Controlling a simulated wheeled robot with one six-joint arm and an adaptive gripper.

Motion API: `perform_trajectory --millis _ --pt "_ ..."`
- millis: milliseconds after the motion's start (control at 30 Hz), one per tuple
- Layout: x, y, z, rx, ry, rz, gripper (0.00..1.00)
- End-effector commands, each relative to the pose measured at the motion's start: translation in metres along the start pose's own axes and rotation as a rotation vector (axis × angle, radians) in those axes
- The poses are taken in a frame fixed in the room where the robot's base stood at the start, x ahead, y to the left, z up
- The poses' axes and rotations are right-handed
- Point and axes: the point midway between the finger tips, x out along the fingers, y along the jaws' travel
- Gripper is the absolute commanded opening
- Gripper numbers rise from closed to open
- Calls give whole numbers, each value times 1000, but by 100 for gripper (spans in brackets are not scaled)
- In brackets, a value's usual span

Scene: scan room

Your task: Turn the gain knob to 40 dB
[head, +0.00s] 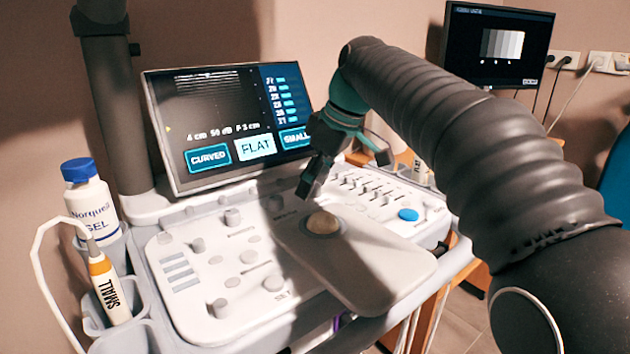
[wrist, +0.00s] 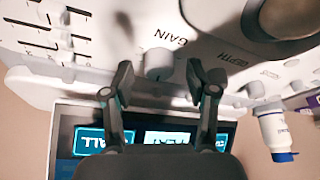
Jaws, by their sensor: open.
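The gain knob (wrist: 158,64) is a short pale cylinder beside the printed word GAIN in the wrist view. My gripper (wrist: 159,72) is open, with one dark finger on each side of the knob and visible gaps between. I cannot tell how deep the fingertips reach around it. In the head view my gripper (head: 308,186) hangs over the console just behind the trackball, and it hides the gain knob. The console screen (head: 225,125) reads 4 cm, 50 dB and F 3 cm.
The trackball (head: 323,223) sits in front of my gripper. Other knobs, such as one to the left (head: 275,203), and a bank of sliders (head: 370,188) are close by. A gel bottle (head: 90,205) and a probe marked SMALL (head: 108,285) stand in holders at left.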

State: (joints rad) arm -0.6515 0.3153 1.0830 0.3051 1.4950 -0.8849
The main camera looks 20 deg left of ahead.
Motion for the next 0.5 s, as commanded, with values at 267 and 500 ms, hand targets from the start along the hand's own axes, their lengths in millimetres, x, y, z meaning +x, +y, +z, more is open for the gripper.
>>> perform_trajectory --millis 267,500 --pt "0 0 0 0 0 0 38" --pt "-2 0 3 1 -1 -1 0"
